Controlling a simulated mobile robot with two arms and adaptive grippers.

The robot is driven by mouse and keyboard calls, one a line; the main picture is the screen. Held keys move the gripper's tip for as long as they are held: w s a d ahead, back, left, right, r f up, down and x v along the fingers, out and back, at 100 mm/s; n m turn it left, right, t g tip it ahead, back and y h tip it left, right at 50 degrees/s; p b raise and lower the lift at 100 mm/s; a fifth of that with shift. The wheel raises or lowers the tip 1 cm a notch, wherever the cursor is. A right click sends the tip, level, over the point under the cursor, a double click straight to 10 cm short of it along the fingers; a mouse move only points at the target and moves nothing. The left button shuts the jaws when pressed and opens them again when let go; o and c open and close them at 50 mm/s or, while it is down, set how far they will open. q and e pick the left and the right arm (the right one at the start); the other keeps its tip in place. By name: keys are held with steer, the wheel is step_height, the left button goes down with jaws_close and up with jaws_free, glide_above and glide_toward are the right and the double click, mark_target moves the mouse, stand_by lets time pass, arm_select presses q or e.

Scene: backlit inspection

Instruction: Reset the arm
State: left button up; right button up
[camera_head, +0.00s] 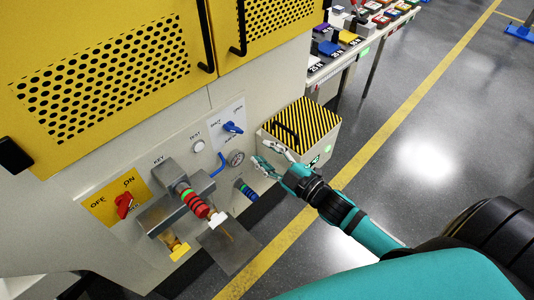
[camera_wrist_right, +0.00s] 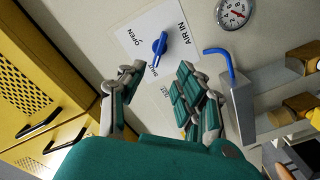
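My right arm comes in from the lower right of the head view. Its teal and grey right gripper (camera_head: 262,154) is in front of the machine's pale panel, just right of the pressure gauge (camera_head: 236,158). In the right wrist view the right gripper's fingers (camera_wrist_right: 161,72) are spread apart with nothing between them. Beyond the fingertips is the blue air valve handle (camera_wrist_right: 160,44), which stands clear of both fingers. The valve handle also shows in the head view (camera_head: 233,128). My left gripper is in neither view.
A black-and-yellow striped box (camera_head: 303,125) stands right behind the right gripper. A table (camera_head: 347,62) with several coloured items stands behind.

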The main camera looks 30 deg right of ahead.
steer(key=s+d+f+m+g+h, duration=0.2)
steer(key=s+f+g, duration=0.15)
steer(key=f, duration=0.85)
steer(key=s+d+f+m+g+h, duration=0.2)
steer(key=s+f+m, duration=0.15)
steer(key=f, duration=0.75)
steer(key=s+d+f+m+g+h, duration=0.2)
steer(key=s+f, duration=0.3)
steer(key=f, duration=0.7)
steer(key=s+a+f+m+g, duration=0.1)
steer(key=s+f+g, duration=0.1)
steer(key=s+f, duration=0.3)
steer(key=s+a+f+m+g, duration=0.1)
steer(key=s+f+g, duration=0.2)
steer(key=s, duration=1.1)
steer(key=s+a+f+m+g, duration=0.1)
steer(key=s+f+g, duration=0.2)
steer(key=s+f, duration=0.5)
steer(key=shift+s+a+f, duration=0.15)
steer(key=shift+s+a, duration=0.15)
steer(key=shift+s, duration=0.4)
steer(key=shift+g, duration=0.25)
